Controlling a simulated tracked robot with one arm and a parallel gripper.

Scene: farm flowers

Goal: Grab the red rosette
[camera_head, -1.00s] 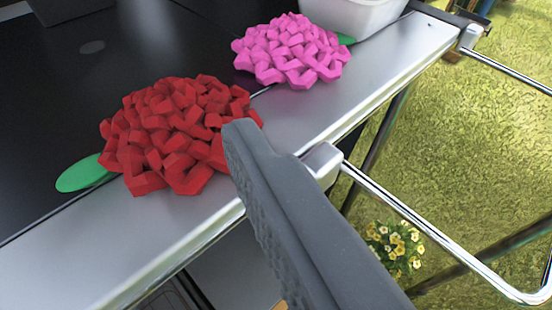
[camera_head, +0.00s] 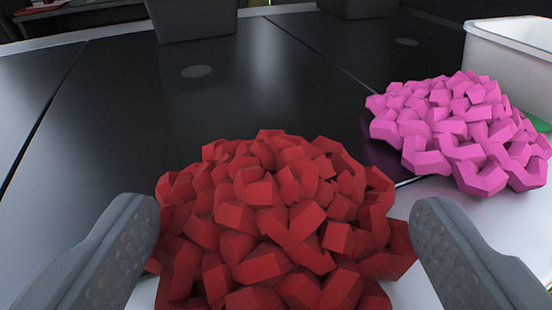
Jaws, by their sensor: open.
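The red rosette (camera_head: 275,220) is a dome of blocky red petals. It sits on the table in the lower middle of the view, and its lower edge is cut off by the frame. My gripper (camera_head: 285,235) is open, with one grey finger to the left of the rosette and one to the right. The rosette fills most of the gap between the fingers. I cannot tell whether either finger touches it.
A pink rosette (camera_head: 460,130) sits to the right, beyond the right finger. A white container (camera_head: 510,65) stands behind it at the right edge. Dark bins (camera_head: 192,18) stand at the back. The black table top (camera_head: 110,110) is clear at left and centre.

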